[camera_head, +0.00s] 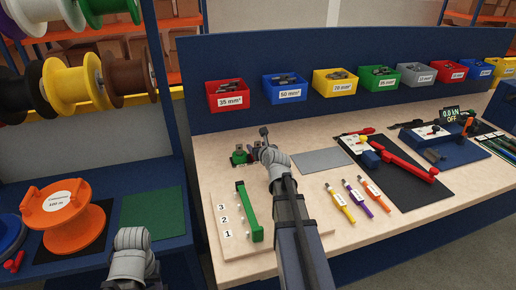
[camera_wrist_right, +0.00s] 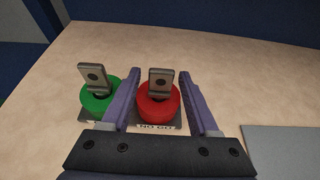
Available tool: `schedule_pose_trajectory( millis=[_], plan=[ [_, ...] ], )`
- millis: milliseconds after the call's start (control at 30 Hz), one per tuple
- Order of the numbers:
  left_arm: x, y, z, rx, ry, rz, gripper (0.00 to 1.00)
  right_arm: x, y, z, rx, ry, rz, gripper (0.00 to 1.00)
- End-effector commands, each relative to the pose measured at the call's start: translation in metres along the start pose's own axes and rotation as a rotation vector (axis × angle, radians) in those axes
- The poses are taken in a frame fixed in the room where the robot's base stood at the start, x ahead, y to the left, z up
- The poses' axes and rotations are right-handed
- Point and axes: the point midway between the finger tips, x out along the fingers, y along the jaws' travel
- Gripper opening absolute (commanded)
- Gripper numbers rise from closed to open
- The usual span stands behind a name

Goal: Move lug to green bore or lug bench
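In the right wrist view a green ring-shaped bore (camera_wrist_right: 92,103) and a red ring-shaped bore (camera_wrist_right: 158,106) stand side by side on a small plate marked "NO GO" below the red one. A grey metal lug (camera_wrist_right: 93,77) stands upright, slightly tilted, in the green bore. Another lug (camera_wrist_right: 160,80) stands in the red bore. My right gripper (camera_wrist_right: 160,92) is open, its fingers on either side of the red bore and its lug, with gaps visible. In the head view the right gripper (camera_head: 265,140) partly hides the bores; the green one (camera_head: 239,156) shows at its left.
A pale board (camera_head: 230,215) numbered 1 to 3 carries a green rail (camera_head: 248,212). A grey mat (camera_head: 322,160) lies right of the gripper, with several coloured tools (camera_head: 357,197) in front. Coloured bins (camera_head: 338,82) line the back panel. An orange reel (camera_head: 64,215) stands left.

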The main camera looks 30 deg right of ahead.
Motion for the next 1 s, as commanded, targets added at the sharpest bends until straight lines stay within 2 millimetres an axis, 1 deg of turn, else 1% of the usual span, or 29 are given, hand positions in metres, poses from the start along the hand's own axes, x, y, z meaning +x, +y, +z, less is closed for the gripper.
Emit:
schedule_pose_trajectory(
  millis=[33, 67, 500, 700, 733, 1000],
  plan=[
    [0.0000, 0.0000, 0.0000, 0.000, 0.000, 0.000, 0.50, -0.0001, 0.0000, 0.0000, 0.000, 0.000, 0.000, 0.54],
    [0.0000, 0.0000, 0.0000, 0.000, 0.000, 0.000, 0.50, -0.0001, 0.0000, 0.0000, 0.000, 0.000, 0.000, 0.51],
    [0.0000, 0.0000, 0.0000, 0.000, 0.000, 0.000, 0.50, -0.0001, -0.0001, -0.0001, 0.000, 0.000, 0.000, 0.01],
    [0.0000, 0.0000, 0.0000, 0.000, 0.000, 0.000, 0.50, -0.0001, -0.0001, -0.0001, 0.000, 0.000, 0.000, 0.00],
    [0.0000, 0.0000, 0.0000, 0.000, 0.000, 0.000, 0.50, -0.0001, -0.0001, -0.0001, 0.000, 0.000, 0.000, 0.30],
    [0.0000, 0.0000, 0.0000, 0.000, 0.000, 0.000, 0.50, -0.0001, -0.0001, -0.0001, 0.000, 0.000, 0.000, 0.00]
  ],
)
